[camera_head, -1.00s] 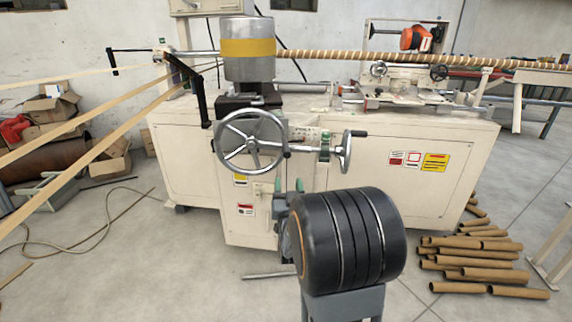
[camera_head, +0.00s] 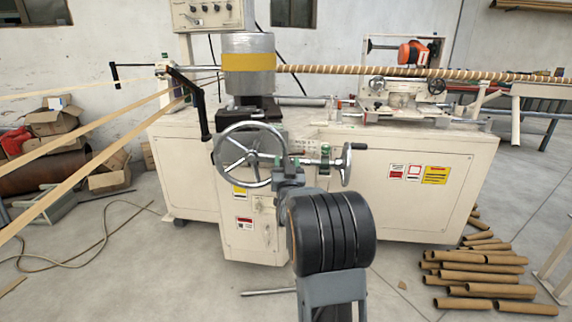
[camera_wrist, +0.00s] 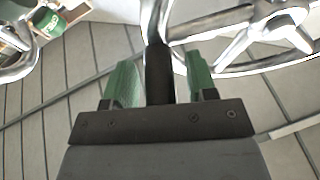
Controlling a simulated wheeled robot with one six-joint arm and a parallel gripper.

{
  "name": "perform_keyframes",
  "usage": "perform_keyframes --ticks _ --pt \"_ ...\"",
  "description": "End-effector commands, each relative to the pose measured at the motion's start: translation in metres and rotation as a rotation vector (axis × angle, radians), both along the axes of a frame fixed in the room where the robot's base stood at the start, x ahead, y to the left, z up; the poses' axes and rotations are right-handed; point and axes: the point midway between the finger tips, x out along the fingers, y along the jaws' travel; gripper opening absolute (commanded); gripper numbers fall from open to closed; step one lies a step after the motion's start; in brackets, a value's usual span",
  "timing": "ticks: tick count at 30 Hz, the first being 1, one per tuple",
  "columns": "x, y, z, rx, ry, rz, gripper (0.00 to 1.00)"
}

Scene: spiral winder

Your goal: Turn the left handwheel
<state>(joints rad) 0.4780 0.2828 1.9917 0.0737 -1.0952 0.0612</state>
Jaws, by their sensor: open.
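The left handwheel (camera_head: 223,137) is a chrome spoked wheel on the front of the cream machine. In the wrist view, its shiny rim and spokes (camera_wrist: 259,24) fill the top right. Its black handle (camera_wrist: 159,70) stands between the two green fingers of my gripper (camera_wrist: 163,82). The gripper is open, with a narrow gap visible on each side of the handle. In the head view, my gripper (camera_head: 280,160) is at the wheel's lower right rim, and my dark arm hides part of the machine front.
A smaller chrome handwheel (camera_head: 346,168) is close on the right. Angled tan strips (camera_head: 95,165) run in from the left. Cardboard tubes (camera_head: 480,280) lie on the floor at right, boxes (camera_head: 60,120) at left. The machine's front panel (camera_head: 410,205) is behind.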

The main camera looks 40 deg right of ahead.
Motion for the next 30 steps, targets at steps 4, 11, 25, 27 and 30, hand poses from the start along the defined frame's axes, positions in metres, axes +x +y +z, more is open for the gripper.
perform_keyframes --ticks 4,11,25,27,30 --pt "0.0022 -0.0015 0.0013 0.0 0.0 0.0 0.52" --pt "0.0022 -0.0014 0.0014 0.0 0.0 0.0 0.5" --pt "0.002 -0.0012 0.0014 0.0 -0.001 0.0 0.05" --pt "0.002 -0.0012 0.0014 0.0 -0.001 0.0 0.0" --pt "0.002 -0.0012 0.0014 0.0 -0.001 0.0 0.0"
